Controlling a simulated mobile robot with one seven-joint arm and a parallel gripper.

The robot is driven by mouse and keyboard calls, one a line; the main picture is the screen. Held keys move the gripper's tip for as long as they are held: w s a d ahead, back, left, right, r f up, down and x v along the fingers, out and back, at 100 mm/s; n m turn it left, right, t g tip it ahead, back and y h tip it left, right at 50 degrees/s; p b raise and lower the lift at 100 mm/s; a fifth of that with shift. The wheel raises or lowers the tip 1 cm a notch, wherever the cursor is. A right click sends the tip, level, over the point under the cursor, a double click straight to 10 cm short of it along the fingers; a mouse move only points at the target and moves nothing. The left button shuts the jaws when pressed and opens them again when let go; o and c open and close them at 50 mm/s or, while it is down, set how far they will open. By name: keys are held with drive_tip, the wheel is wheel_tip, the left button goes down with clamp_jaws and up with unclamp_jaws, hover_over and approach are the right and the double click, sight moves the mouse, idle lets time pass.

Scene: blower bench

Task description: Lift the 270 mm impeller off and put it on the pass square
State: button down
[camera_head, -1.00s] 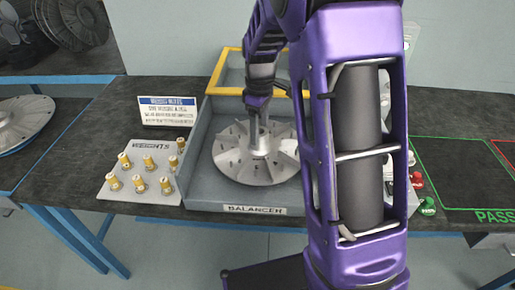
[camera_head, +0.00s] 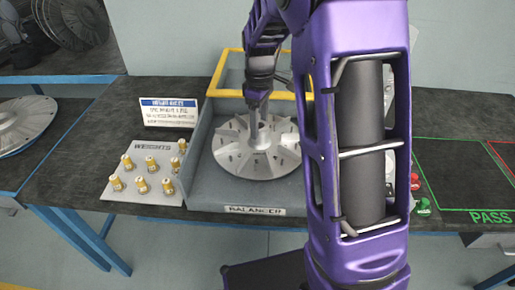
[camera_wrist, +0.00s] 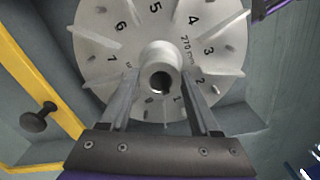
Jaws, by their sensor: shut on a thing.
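The 270 mm impeller (camera_head: 234,160) is a silver bladed disc with a central hub, inside the grey balancer (camera_head: 200,150). In the wrist view the impeller (camera_wrist: 105,62) shows printed numbers, "270 mm" and a dark hub bore. My gripper (camera_head: 257,122) points down from above and is shut on its hub; in the wrist view the fingers of my gripper (camera_wrist: 160,92) lie on both sides of the hub. The disc looks level and slightly raised; its underside and any spindle are hidden. The pass square (camera_head: 450,172) is a green outline at the bench's right, bare where visible.
The balancer has a raised yellow-framed guard (camera_head: 216,72) behind and side walls around the impeller. A weights tray (camera_head: 130,190) with brass weights stands left, below a sign (camera_head: 169,112). Red and green buttons (camera_head: 423,207) sit right. Another impeller (camera_head: 22,122) lies far left.

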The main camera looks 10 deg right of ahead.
wheel_tip(320, 180, up, 6)
drive_tip(key=p, duration=0.3)
drive_tip(key=shift+r+p, duration=0.25)
drive_tip(key=shift+p, duration=0.15)
idle(0.5)
